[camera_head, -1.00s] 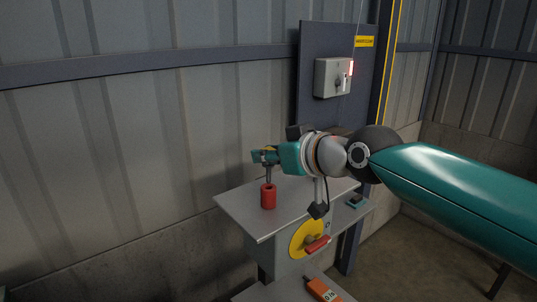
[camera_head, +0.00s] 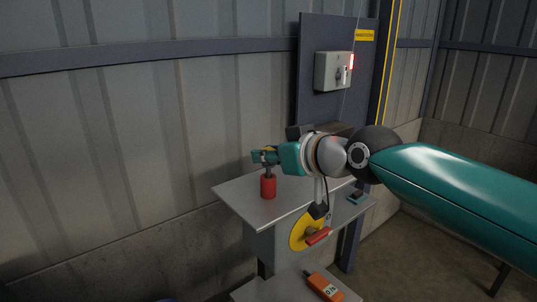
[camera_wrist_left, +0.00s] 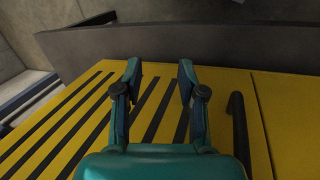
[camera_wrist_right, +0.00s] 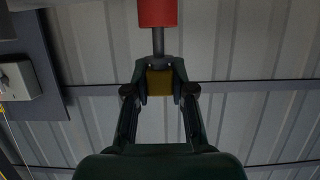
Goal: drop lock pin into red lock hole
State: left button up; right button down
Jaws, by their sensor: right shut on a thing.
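My right gripper (camera_head: 265,156) is shut on the lock pin and holds it above the table. In the right wrist view, the pin's yellow part (camera_wrist_right: 160,83) sits between the fingertips, and its grey shaft (camera_wrist_right: 158,42) runs to the red lock hole piece (camera_wrist_right: 157,12). In the head view the red cylinder (camera_head: 268,188) stands upright on the table, with the dark shaft (camera_head: 269,172) at its top. Whether the tip is inside the hole cannot be told. My left gripper (camera_wrist_left: 160,75) is open and empty over a yellow, black-striped surface.
The grey table top (camera_head: 240,192) is mostly clear around the red cylinder. A yellow disc with a red handle (camera_head: 318,236) is on the stand's front. An orange meter (camera_head: 324,287) lies on a lower shelf. A grey switch box (camera_head: 332,71) is on the back panel.

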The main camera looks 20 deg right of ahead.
aim_at(268, 149)
jog(key=shift+d+f+b, duration=0.1)
jog(key=shift+f+b, duration=0.95)
jog(key=shift+f, duration=0.15)
jog(key=c, duration=0.9)
grip_release()
jog(key=shift+r, duration=0.1)
jog(key=shift+r+p, duration=0.6)
jog(key=shift+p, duration=0.1)
notch_tip(268, 149, up, 10)
jog(key=p, duration=1)
jog(key=shift+f, duration=0.15)
jog(key=shift+w+f, duration=0.1)
jog(key=shift+f, duration=0.05)
